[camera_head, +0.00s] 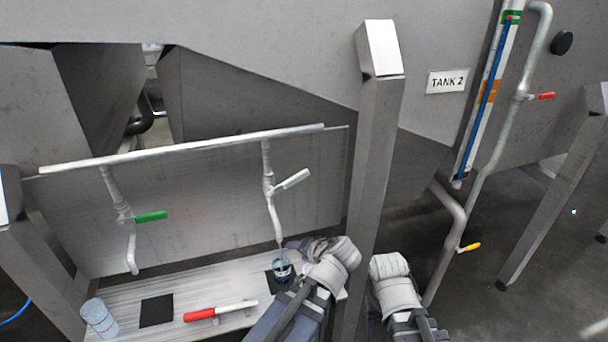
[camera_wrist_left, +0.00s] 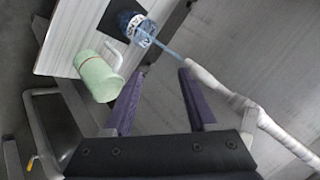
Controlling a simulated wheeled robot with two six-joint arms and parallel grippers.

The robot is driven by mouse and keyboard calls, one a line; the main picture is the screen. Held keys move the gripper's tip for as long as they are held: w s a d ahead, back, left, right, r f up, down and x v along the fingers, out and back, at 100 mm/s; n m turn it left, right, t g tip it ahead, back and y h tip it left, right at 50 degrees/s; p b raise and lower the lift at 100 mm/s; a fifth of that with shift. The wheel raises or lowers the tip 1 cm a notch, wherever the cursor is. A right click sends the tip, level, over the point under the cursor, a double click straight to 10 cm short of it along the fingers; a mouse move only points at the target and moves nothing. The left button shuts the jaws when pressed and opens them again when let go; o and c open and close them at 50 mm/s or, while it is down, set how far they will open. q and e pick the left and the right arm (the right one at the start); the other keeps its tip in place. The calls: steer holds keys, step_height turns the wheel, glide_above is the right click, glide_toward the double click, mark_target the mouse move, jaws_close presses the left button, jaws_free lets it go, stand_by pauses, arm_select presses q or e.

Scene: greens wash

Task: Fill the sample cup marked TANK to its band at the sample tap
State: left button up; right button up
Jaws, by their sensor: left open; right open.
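The sample cup (camera_head: 282,268) stands on a dark pad under the right-hand tap (camera_head: 268,190), whose white handle (camera_head: 292,181) points up and right. A thin blue stream runs from its spout into the cup. In the left wrist view the clear, blue-tinted cup (camera_wrist_left: 140,30) shows with the stream (camera_wrist_left: 170,52). Its marking, band and level are too small to read. My left gripper (camera_wrist_left: 160,78) is open and empty, its fingers short of the cup; in the head view (camera_head: 297,243) it is right of the cup. My right gripper (camera_head: 388,268) is open beyond the post, fingers mostly hidden.
A pale green mug (camera_wrist_left: 97,77) stands near the cup. A left tap has a green handle (camera_head: 151,216). A steel post (camera_head: 372,150) stands between my grippers.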

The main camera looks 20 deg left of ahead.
mark_target(298, 179)
arm_select(q)
steer(key=w+r+m+t+y, duration=0.1)
steer(key=w+r+t, duration=0.1)
steer(key=w+r, duration=0.1)
steer(key=w+a+r+m+t+y, duration=0.1)
steer(key=w+r+t, duration=0.2)
steer(key=r, duration=0.3)
steer(key=w+a+r+m+t+y, duration=0.1)
steer(key=w+r+t, duration=0.2)
steer(key=r, duration=0.1)
steer(key=shift+a+r+b, duration=0.1)
steer(key=shift+r+b, duration=0.2)
steer(key=shift+b, duration=0.05)
steer(key=shift+w+r+m+t, duration=0.1)
steer(key=shift+r+m+t, duration=0.2)
steer(key=shift+m+t, duration=0.1)
steer(key=shift+w, duration=0.1)
